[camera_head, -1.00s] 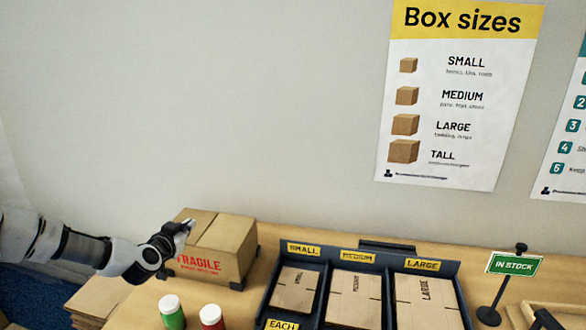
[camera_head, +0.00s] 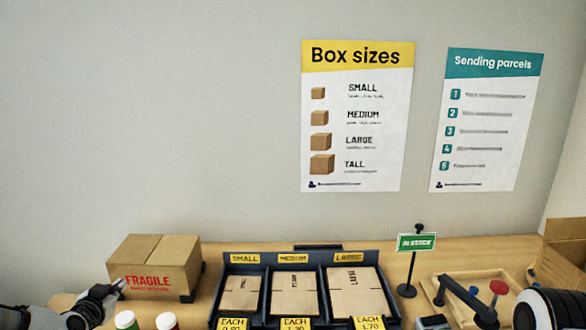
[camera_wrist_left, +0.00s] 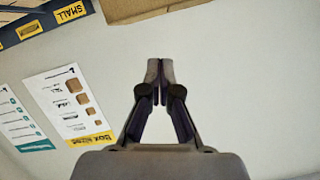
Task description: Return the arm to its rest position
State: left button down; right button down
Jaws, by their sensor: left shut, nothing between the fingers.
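My left arm comes in at the lower left of the head view. Its gripper (camera_head: 119,286) is in front of the lower left of the brown carton marked FRAGILE (camera_head: 165,255). Whether it touches the carton cannot be told. In the left wrist view the left gripper's fingers (camera_wrist_left: 159,68) are together with nothing between them. A white and black part of my right arm shows at the bottom right of the head view, and the right gripper is out of frame.
A dark tray (camera_head: 374,262) of flat cartons stands mid-table. Two lidded bottles, one green (camera_head: 126,320) and one red (camera_head: 163,321), stand near the left gripper. A green sign (camera_head: 416,243), a wooden tray (camera_head: 505,276) and an open carton (camera_head: 562,255) are to the right.

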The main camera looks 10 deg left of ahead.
pick_arm(q)
jog(key=s+d+f+m+g+h, duration=0.2)
jog(key=s+d+f+m+g, duration=0.15)
jog(key=d+f, duration=0.65)
jog(key=s+d+f+m+g+h, duration=0.2)
jog(key=s+d+f+m+g, duration=0.15)
jog(key=d+f, duration=0.7)
jog(key=s+d+f+n+g, duration=0.2)
jog(key=s+d+n+g, duration=0.1)
jog(key=s, duration=0.9)
jog(key=s+d+f+n+g, duration=0.2)
jog(key=s+d+n+g, duration=0.2)
jog(key=s, duration=0.9)
jog(key=d, duration=0.3)
jog(key=shift+d+n, duration=0.4)
jog(key=shift+f, duration=0.1)
